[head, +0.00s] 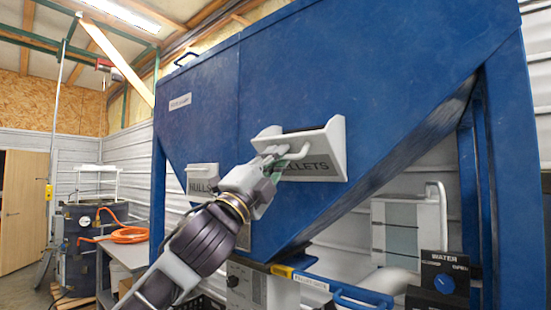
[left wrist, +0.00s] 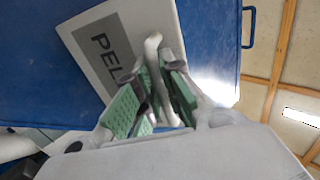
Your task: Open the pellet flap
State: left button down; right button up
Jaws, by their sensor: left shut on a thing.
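The pellet flap (head: 326,150) is a pale grey panel with a dark "PELLETS" label on the front of the blue hopper (head: 225,125). A dark gap shows along its top edge between raised side cheeks, so it appears tilted outward. My left gripper (head: 280,160) is at the flap's left part and covers the start of the label. In the left wrist view the flap (left wrist: 98,42) shows behind the green-padded fingers (left wrist: 155,95), which are shut on its pale bar handle (left wrist: 153,58). The right gripper is out of view.
A smaller "HULLS" flap (head: 202,172) sits to the left on the hopper. Below are a blue lever with a yellow part (head: 345,292) and a dark WATER knob box (head: 444,282). A bench with an orange hose (head: 128,235) stands at left.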

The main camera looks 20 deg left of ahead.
pick_arm(q)
jog(key=shift+w+r+p, duration=0.25)
jog(key=shift+r+p, duration=0.35)
jog(key=shift+r, duration=0.2)
jog(key=shift+w+d+r, duration=0.15)
jog(key=shift+w+r, duration=0.05)
jog(key=c, duration=1.5)
grip_release()
jog(key=shift+v, duration=3.85)
